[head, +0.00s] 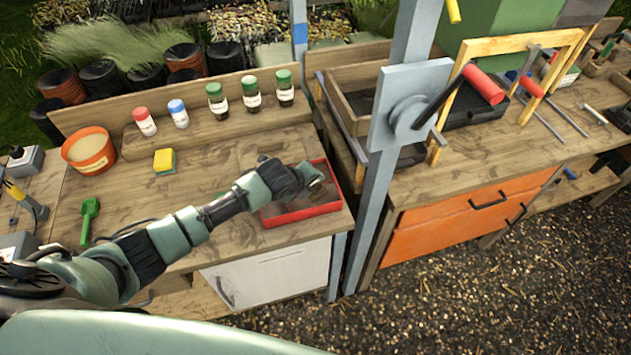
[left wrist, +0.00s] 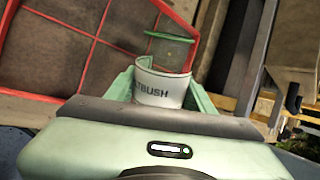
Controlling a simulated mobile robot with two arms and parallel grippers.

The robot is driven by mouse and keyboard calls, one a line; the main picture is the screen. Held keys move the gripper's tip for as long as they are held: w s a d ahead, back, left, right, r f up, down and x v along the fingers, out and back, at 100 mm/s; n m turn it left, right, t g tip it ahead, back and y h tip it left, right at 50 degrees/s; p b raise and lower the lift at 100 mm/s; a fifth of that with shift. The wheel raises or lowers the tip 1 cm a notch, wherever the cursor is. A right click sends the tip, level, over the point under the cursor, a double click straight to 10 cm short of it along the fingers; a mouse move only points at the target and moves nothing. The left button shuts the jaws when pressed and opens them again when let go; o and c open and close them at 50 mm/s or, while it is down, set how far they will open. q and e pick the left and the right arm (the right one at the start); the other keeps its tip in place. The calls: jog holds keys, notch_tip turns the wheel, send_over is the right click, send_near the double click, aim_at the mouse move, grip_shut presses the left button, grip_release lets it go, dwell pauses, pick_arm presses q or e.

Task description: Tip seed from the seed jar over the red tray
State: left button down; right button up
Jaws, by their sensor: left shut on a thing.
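The red tray (head: 303,215) lies at the right front of the left bench, and its red rim also shows in the left wrist view (left wrist: 178,17). Its floor looks like dark mesh. My left gripper (head: 314,182) is over the tray. In the left wrist view it is shut on the seed jar (left wrist: 160,90), a clear jar with a green ring at its mouth and a white label whose visible letters read "TBUSH". The jar's exact tilt and its contents are unclear, and I see no falling seed. My right gripper is not in view.
Several capped jars (head: 251,95) stand on the raised shelf behind. An orange tub (head: 90,152), a yellow sponge (head: 163,161) and a green scoop (head: 89,217) are on the left. A grey post (head: 378,185) rises right of the tray. The bench's middle is mostly clear.

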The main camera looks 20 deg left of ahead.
pick_arm(q)
jog(key=shift+s+a, duration=0.2)
jog(key=shift+a, duration=0.1)
jog(key=shift+n+g+h+b, duration=0.3)
jog(key=shift+g+h, duration=0.3)
jog(key=shift+h, duration=0.2)
dwell(0.3)
jog(key=shift+t+y+p, duration=0.3)
jog(key=shift+p, duration=0.1)
jog(key=shift+m+t+y, duration=0.3)
jog(key=shift+m+y, duration=0.1)
jog(key=shift+y, duration=0.1)
